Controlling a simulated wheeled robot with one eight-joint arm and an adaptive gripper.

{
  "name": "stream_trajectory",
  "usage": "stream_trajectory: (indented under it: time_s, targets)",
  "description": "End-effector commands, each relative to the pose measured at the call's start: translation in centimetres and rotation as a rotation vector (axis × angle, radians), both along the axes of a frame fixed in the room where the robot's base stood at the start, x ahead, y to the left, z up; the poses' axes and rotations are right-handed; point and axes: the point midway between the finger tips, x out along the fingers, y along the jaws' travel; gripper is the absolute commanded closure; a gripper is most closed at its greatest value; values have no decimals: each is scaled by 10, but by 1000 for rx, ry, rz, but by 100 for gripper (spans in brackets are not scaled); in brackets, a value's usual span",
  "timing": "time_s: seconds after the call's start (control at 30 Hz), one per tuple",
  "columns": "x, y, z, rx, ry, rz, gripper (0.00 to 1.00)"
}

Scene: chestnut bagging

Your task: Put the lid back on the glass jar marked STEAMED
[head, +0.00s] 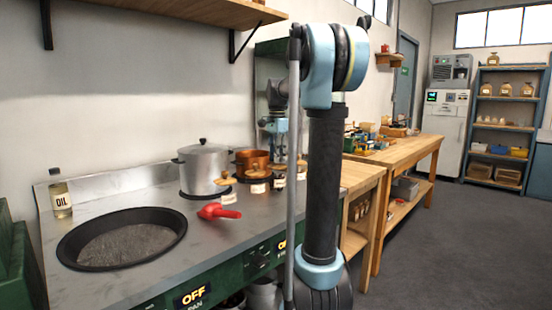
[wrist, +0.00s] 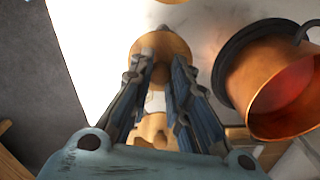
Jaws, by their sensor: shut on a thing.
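In the wrist view my gripper (wrist: 160,66) has its two fingers closed on a round wooden lid (wrist: 160,40), whose tan disc shows beyond the fingertips. Below and between the fingers a pale label and another tan wooden piece (wrist: 153,128) show, partly hidden. In the head view several small jars with wooden lids and pale labels stand by the copper pot, among them one jar (head: 257,187) and another jar (head: 279,184). The labels are too small to read, so I cannot tell which is STEAMED. My arm hides part of this area.
A copper pot (wrist: 262,85) is close to the right of my gripper in the wrist view. A steel pot (head: 204,168), a red object (head: 217,211), an oil bottle (head: 61,199) and a dark round pan (head: 75,245) are on the counter. A wooden table (head: 415,150) stands right.

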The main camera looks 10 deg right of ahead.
Motion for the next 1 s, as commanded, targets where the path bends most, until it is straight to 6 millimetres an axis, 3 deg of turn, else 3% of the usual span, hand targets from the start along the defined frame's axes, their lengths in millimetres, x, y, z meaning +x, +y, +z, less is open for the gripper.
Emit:
stream_trajectory:
  time_s: [0.37, 0.4, 0.47, 0.73, 0.83, 1.0]
  targets:
    - [1, 0, 0, 0, 0, 0, 100]
    - [1, 0, 0, 0, 0, 0, 76]
    - [1, 0, 0, 0, 0, 0, 63]
    - [0, 0, 0, 0, 0, 0, 60]
    - [1, 0, 0, 0, 0, 0, 41]
    - [1, 0, 0, 0, 0, 0, 40]
